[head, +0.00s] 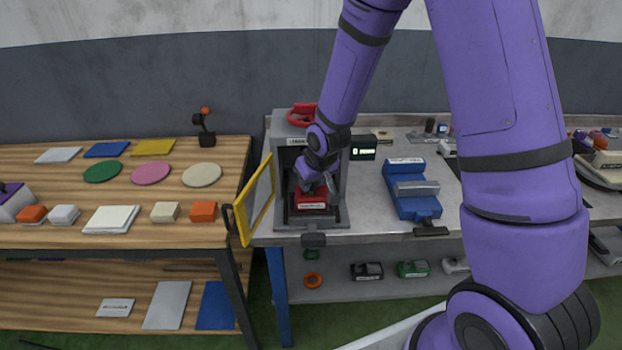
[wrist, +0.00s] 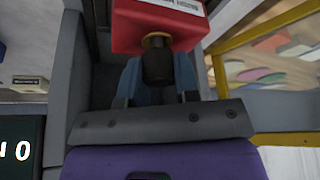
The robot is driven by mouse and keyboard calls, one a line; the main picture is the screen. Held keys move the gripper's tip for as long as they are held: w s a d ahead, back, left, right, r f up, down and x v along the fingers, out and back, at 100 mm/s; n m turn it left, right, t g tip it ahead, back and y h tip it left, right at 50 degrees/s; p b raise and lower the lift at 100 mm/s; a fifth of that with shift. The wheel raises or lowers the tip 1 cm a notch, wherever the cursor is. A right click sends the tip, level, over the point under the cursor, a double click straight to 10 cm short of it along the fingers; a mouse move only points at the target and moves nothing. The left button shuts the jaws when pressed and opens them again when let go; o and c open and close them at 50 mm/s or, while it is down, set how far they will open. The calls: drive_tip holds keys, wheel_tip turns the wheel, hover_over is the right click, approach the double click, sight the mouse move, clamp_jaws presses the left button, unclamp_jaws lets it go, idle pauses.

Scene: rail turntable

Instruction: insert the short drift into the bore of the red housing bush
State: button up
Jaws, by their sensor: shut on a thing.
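The red housing (head: 311,201) sits inside a grey open-fronted enclosure in the head view. In the wrist view the red housing (wrist: 158,22) fills the top, with a brass-coloured bush ring (wrist: 156,41) on its near face. My gripper (head: 322,184) reaches into the enclosure at the housing. In the wrist view my gripper (wrist: 157,88) is shut on a short dark cylinder, the drift (wrist: 157,66). The drift's far end lines up with the brass ring and meets or overlaps it. I cannot tell whether it is inside the bore.
The grey enclosure (head: 279,190) has walls close around my gripper. Its yellow-framed door (head: 259,199) stands open on the left. A small display (head: 363,147) is beside it. A blue fixture (head: 411,187) stands right on the bench. A wooden table (head: 60,188) holds blocks and discs at left.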

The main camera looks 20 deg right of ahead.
drive_tip(key=shift+f, duration=0.45)
drive_tip(key=o, duration=1.1)
drive_tip(key=v, duration=1)
drive_tip(key=shift+s+r, duration=0.2)
drive_tip(key=shift+r, duration=0.15)
